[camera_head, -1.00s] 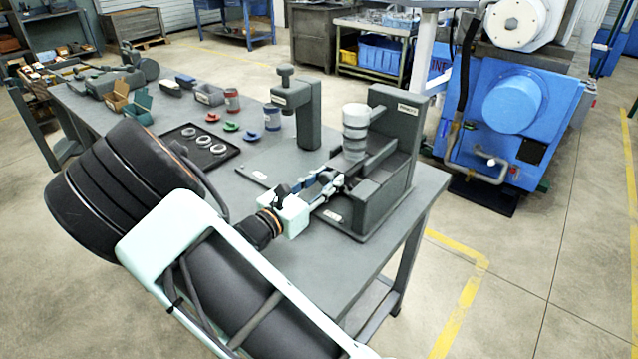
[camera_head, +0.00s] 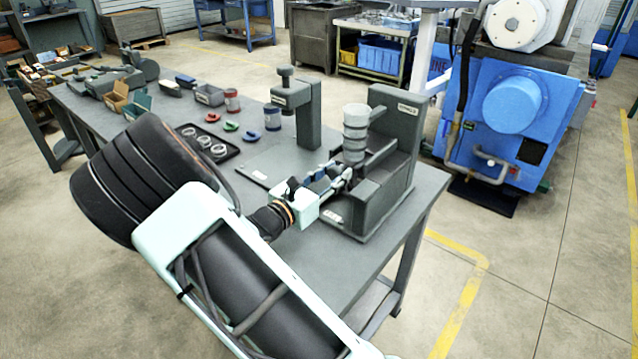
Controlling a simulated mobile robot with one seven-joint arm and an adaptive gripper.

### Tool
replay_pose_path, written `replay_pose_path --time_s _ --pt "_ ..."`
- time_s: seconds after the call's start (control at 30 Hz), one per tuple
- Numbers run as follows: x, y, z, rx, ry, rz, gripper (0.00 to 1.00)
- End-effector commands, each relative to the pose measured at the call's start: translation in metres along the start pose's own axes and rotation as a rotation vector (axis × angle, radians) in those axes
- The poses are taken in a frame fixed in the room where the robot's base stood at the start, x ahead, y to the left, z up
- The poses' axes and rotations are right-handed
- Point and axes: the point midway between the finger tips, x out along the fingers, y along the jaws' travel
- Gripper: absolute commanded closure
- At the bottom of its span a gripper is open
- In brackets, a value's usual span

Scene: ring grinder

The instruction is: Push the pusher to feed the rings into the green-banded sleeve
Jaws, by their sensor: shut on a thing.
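A grey press-like fixture (camera_head: 396,140) stands at the right end of the grey workbench. A pale, segmented upright stack (camera_head: 356,116), seemingly the rings, stands at the fixture's left side over its channel; its lower part looks darker. My gripper (camera_head: 340,176) reaches in from the left, low at the fixture just below the stack. Its fingers are shut on what is likely the pusher, which they and the fixture mostly hide. I cannot make out a green-banded sleeve.
A second grey upright device (camera_head: 305,112) stands close behind my gripper. A blue machine (camera_head: 510,120) stands beyond the bench.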

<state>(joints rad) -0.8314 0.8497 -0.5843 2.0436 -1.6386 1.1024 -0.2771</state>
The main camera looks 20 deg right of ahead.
Motion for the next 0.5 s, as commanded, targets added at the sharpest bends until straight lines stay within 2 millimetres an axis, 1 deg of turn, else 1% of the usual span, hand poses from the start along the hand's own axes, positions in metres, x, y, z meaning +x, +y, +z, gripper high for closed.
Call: replay_pose_path --time_s 0.33,0.5 --pt "0.0005 0.0002 0.0023 0.002 -0.004 0.000 0.95" --pt "-0.0083 0.0007 0.0030 0.002 -0.003 0.000 0.95"
